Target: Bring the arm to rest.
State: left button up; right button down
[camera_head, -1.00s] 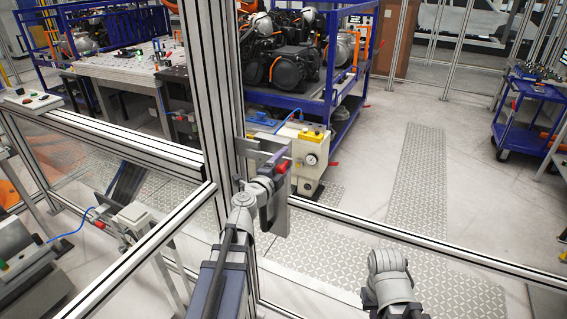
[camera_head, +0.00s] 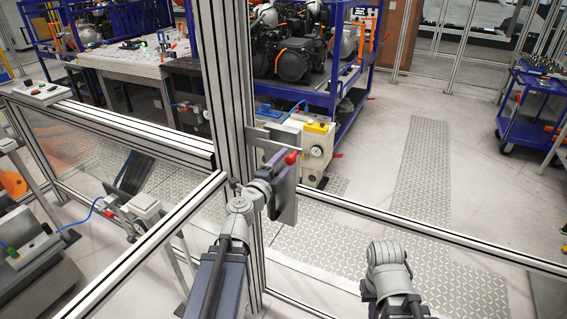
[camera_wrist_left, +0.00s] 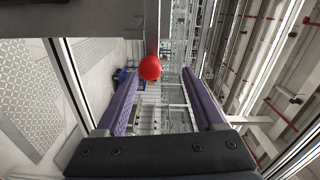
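My left arm comes up from the bottom of the head view, and its gripper (camera_head: 279,172) is by the fence post, close to a red ball knob (camera_head: 291,158). In the left wrist view the two purple fingers (camera_wrist_left: 163,88) are apart with nothing held between them. The red knob (camera_wrist_left: 150,68) shows in the gap between them in that view, on the end of a grey bar (camera_wrist_left: 152,25). I cannot tell the exact distance to it. Part of my right arm (camera_head: 388,270) shows at the lower right; its gripper is not in view.
An aluminium fence post (camera_head: 226,90) stands just beyond my left arm, with rails running left and a lower rail (camera_head: 440,240) running right. A grey plate (camera_head: 287,200) is beside the gripper. Behind the fence are a blue rack (camera_head: 310,97) and a blue cart (camera_head: 530,105).

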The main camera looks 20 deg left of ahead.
pick_arm(q)
jog(key=s+d+f+n+g+h, duration=0.1)
jog(key=s+d+f+g+h, duration=0.2)
jog(key=d, duration=0.5)
jog(key=s+d+f+g+h+b, duration=0.1)
jog(key=s+d+f+g, duration=0.15)
jog(key=d+f, duration=0.35)
jog(key=s+d+f+n+g+h, duration=0.15)
jog(key=d+f+g, duration=0.25)
jog(key=d, duration=0.5)
jog(key=s+d+f+n+g+y, duration=0.3)
jog(key=s+f+n+g, duration=0.25)
jog(key=s+f, duration=0.35)
jog(key=s+a+f+n+g+y+b, duration=0.1)
jog(key=s+a+f+n+g+y, duration=0.1)
jog(key=s, duration=0.5)
jog(key=shift+a+n+g+y, duration=0.7)
jog(key=shift+a+n+y, duration=0.45)
jog(key=shift+n+y, duration=0.7)
